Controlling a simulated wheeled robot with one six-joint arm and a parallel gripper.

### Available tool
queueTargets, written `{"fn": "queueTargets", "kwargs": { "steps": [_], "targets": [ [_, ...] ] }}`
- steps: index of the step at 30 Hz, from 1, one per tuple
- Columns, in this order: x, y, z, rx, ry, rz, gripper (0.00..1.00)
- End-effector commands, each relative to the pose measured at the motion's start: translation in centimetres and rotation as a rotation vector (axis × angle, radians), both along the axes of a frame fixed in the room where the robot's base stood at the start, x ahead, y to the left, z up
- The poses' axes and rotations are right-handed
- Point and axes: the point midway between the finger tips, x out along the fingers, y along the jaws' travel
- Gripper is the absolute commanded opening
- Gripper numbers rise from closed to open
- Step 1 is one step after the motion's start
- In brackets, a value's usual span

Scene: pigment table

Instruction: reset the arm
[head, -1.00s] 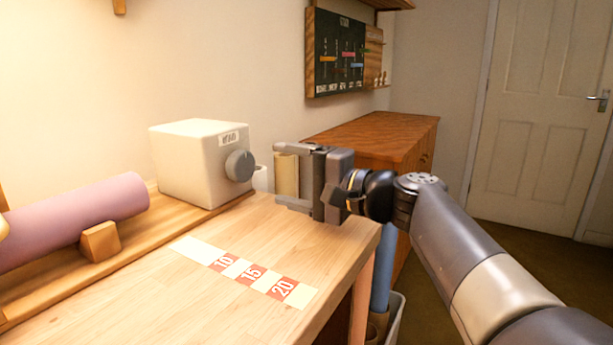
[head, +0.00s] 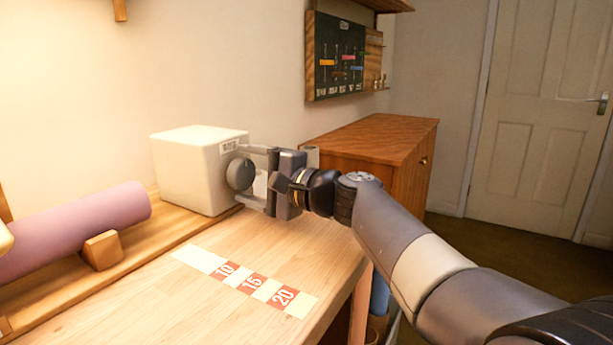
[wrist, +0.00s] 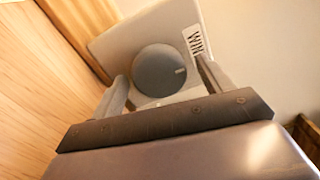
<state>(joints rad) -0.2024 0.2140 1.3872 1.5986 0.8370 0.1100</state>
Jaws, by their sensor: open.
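My gripper (head: 252,178) is open above the right part of the table, its two fingers pointing left toward the white box (head: 190,172). The box has a round grey knob (head: 240,174) and a small label on its front. In the wrist view, the knob (wrist: 160,71) appears between the open fingers (wrist: 160,90), with a pale mark near its right rim. In the head view the fingertips are close to the knob. I cannot tell whether they touch it. Nothing is held.
A purple roll (head: 80,222) lies on a wooden rack at the left. A strip marked 10, 15 and 20 (head: 245,279) lies on the table (head: 150,310). A wooden cabinet (head: 375,140) stands behind my arm. A dark board (head: 338,58) hangs on the wall.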

Motion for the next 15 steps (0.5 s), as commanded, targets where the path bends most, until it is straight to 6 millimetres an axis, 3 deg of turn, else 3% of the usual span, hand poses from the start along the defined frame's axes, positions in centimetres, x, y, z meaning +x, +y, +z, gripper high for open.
{"fn": "queueTargets", "kwargs": {
  "steps": [15],
  "targets": [
    [-0.02,-0.01,0.36,0.166,0.285,0.0,0.75]
  ]
}}
